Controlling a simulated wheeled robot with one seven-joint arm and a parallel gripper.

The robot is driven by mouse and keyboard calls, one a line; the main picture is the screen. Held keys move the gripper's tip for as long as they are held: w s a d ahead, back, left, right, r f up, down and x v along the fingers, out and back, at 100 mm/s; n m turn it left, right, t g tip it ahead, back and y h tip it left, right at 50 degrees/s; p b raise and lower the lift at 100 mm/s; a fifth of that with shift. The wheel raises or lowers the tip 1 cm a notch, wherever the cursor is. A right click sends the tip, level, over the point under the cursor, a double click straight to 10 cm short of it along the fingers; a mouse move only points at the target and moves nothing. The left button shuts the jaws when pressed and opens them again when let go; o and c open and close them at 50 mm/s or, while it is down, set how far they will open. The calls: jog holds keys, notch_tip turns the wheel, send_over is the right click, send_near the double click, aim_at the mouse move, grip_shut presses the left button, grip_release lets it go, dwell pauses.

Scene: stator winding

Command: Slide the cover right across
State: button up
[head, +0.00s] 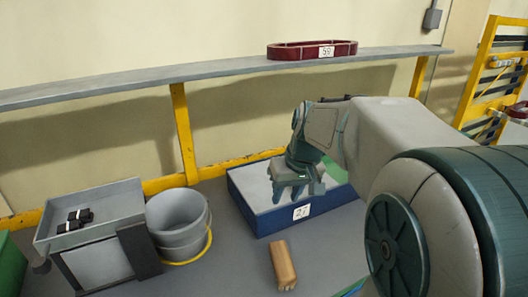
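A blue box (277,222) with a label that seems to read 27 stands on the floor below the shelf. A pale grey-white panel (252,189) shows in its top, which looks like the cover; I cannot tell how far it spans. A green patch shows at the box's right end, partly behind my arm. My gripper (298,190) points down over the middle of the box top. Its fingertips are close to the pale surface; I cannot tell whether they touch it or how far apart they are. My arm hides the box's right side.
A grey bucket (178,222) and a grey cart (98,258) with small black parts stand at left. A wooden block (283,266) lies on the floor before the box. A shelf (190,72) bearing a dark red ring (290,52) runs behind. A yellow rack (490,80) stands far right.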

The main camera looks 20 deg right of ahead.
jog(key=w+d+r+n+t+y+p, duration=0.1)
jog(key=w+d+r+y+p, duration=0.15)
jog(key=w+d, duration=1.1)
jog(key=shift+h, duration=0.45)
jog(key=p+x, duration=0.1)
jog(key=x, duration=0.3)
jog(key=w+p+x, duration=0.1)
jog(key=x, duration=0.4)
jog(key=w+a+r+p+x, duration=0.1)
jog(key=x, duration=0.3)
jog(key=shift+a+f, duration=0.1)
jog(key=shift+f, duration=0.1)
grip_shut()
